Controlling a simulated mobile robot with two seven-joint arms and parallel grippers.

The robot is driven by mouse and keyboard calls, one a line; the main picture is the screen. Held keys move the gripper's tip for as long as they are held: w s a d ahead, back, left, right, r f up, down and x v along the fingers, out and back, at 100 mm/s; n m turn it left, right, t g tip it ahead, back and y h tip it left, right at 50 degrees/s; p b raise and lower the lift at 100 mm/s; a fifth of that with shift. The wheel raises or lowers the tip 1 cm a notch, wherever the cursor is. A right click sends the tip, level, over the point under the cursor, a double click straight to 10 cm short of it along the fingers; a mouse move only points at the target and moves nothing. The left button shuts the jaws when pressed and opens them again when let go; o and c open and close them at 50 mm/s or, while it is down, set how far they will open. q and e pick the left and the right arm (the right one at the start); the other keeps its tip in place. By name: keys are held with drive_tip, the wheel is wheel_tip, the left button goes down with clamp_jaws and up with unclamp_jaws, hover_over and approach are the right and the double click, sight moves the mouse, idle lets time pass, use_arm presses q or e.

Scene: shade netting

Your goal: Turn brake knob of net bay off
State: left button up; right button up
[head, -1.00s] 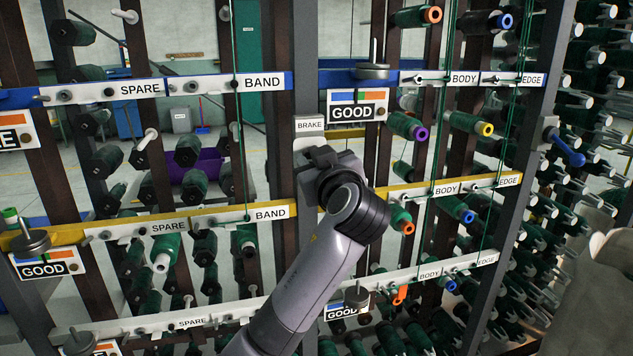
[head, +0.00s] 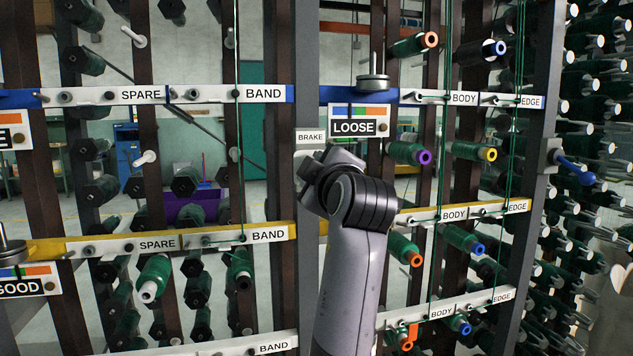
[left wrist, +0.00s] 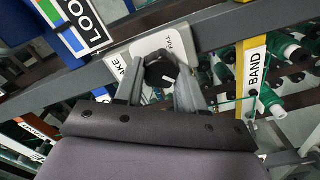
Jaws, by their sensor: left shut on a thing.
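The brake plate (head: 309,138), marked BRAKE, is on the grey upright in the middle of the head view. In the left wrist view the pale plate (left wrist: 143,48) carries a dark round brake knob (left wrist: 160,72) with a light mark on it. My left gripper (head: 316,174) is at the plate and hides the knob in the head view. In the left wrist view its two fingers (left wrist: 160,85) are shut on the knob, one on each side. The sign (head: 353,127) right of the plate reads LOOSE. My right gripper is in neither view.
Blue and yellow rails labelled BAND (head: 263,93), SPARE and BODY (head: 463,98) run on both sides, with green spools and taut green threads. A round metal weight (head: 372,83) sits above the sign. A blue-handled lever (head: 573,168) is at the right.

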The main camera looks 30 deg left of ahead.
use_arm(q)
drive_tip(key=shift+n, duration=0.3)
drive_tip(key=o, duration=1.1)
drive_tip(key=shift+c, duration=0.2)
drive_tip(key=shift+s, duration=0.1)
